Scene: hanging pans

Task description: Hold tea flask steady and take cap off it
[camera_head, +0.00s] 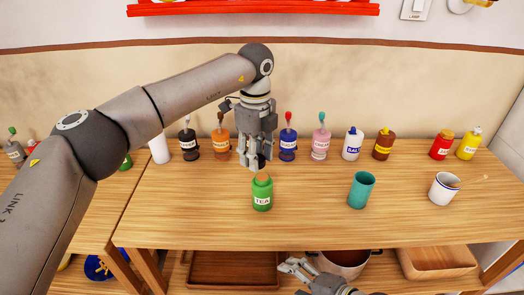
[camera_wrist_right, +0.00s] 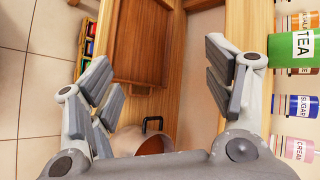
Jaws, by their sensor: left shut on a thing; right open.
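The green tea flask (camera_head: 262,195) stands upright on the wooden table, its TEA label facing me. A tan top or mouth shows above its green body. My left gripper (camera_head: 257,164) points down just above the flask. It is shut on what seems to be the cap, which the fingers mostly hide. I cannot tell whether the cap is seated or lifted. The flask also shows cut off at the right edge of the right wrist view (camera_wrist_right: 291,48). My right gripper (camera_wrist_right: 165,85) is open and empty, low in front of the table edge.
A teal cup (camera_head: 361,190) and a white mug (camera_head: 444,188) stand to the flask's right. Several labelled jars line the back, including a blue sugar jar (camera_head: 288,147). A brown tray (camera_head: 233,271) and a pot (camera_head: 343,264) sit on the lower shelf.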

